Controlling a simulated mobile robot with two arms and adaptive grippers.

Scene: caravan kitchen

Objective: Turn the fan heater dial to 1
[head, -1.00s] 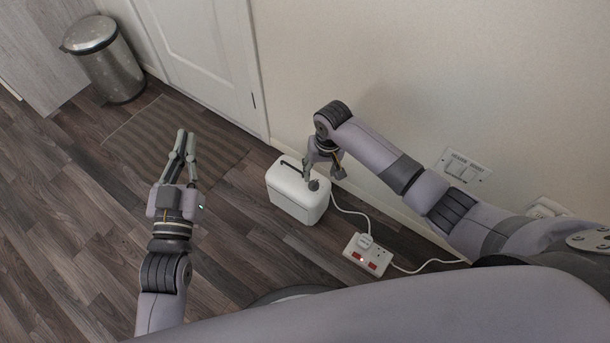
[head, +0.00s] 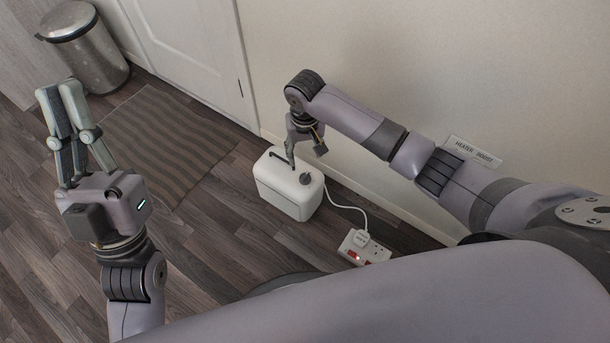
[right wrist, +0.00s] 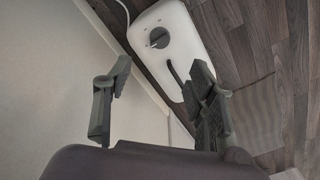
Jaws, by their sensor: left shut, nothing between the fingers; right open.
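The white fan heater (head: 290,200) stands on the floor by the wall. Its grey round dial (head: 306,178) is on top, beside a dark handle slot (head: 281,161). In the right wrist view the dial (right wrist: 158,37) shows clear of the fingers, at the top; its markings are too small to read. My right gripper (head: 306,155) is above the heater, near the dial; in the right wrist view it (right wrist: 160,95) is open with nothing between its fingers. My left gripper (head: 60,88) is shut and empty, raised over the floor at the left.
A white power strip (head: 364,248) with a plugged-in cable lies right of the heater. A labelled wall plate (head: 472,150) is on the wall behind my right arm. A metal bin (head: 86,45) and a striped mat (head: 165,140) are at the back left.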

